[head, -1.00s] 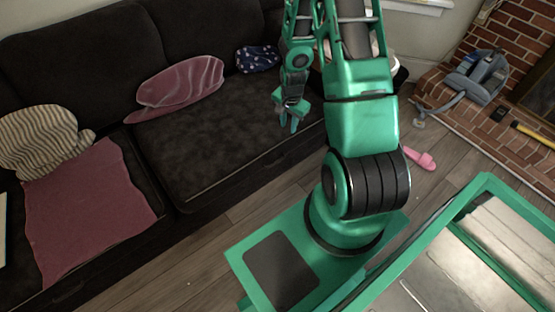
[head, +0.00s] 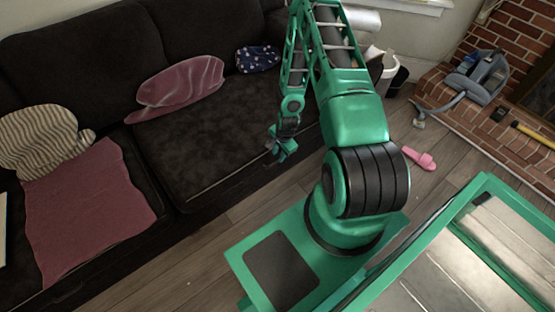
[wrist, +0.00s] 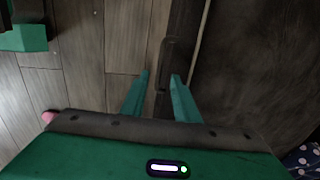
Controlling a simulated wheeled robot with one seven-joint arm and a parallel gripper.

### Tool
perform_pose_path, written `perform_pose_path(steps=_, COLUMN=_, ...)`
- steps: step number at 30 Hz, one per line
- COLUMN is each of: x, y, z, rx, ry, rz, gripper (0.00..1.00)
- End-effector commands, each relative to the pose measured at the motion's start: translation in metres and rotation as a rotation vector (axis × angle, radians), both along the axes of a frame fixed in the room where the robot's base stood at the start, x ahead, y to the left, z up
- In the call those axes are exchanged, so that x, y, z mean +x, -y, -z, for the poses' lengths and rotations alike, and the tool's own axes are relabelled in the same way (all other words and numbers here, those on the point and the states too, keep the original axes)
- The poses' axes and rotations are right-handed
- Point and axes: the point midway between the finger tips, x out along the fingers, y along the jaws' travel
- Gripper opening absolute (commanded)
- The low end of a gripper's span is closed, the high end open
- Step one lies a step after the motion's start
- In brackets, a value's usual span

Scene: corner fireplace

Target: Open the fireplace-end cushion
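The fireplace-end cushion (head: 215,135) is the dark grey seat cushion at the right end of the black sofa, nearer the brick fireplace. It lies flat, with a pale line along its front edge. In the wrist view it fills the right side (wrist: 255,65). My gripper (head: 277,155) is at the cushion's front edge, pointing down. In the wrist view its two green fingers (wrist: 158,92) are apart, with floor and the dark sofa front showing between and beyond them. A small dark raised part (wrist: 168,62) shows on the sofa front just past the fingertips. Contact cannot be told.
A pink pillow (head: 180,88) and a blue dotted pillow (head: 258,60) rest at the cushion's back. A striped pillow (head: 42,140) and pink cloth (head: 88,205) lie on the left seat. A pink slipper (head: 420,158) and grey vacuum (head: 478,80) are at right.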

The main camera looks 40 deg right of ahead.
Motion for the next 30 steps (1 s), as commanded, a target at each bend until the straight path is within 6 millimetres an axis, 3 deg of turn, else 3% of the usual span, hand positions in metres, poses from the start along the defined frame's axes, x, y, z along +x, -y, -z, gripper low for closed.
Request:
perform_pose_path(steps=9, x=0.008, y=0.000, z=0.041, rx=0.000, ry=0.000, rz=0.000, gripper=0.28)
perform_pose_path(steps=23, x=0.010, y=0.000, z=0.051, rx=0.000, ry=0.000, rz=-0.001, gripper=0.28)
perform_pose_path(steps=27, x=0.010, y=0.000, z=0.051, rx=0.000, ry=0.000, rz=-0.001, gripper=0.00)
perform_pose_path(steps=30, x=0.010, y=0.000, z=0.051, rx=0.000, ry=0.001, rz=0.000, gripper=0.00)
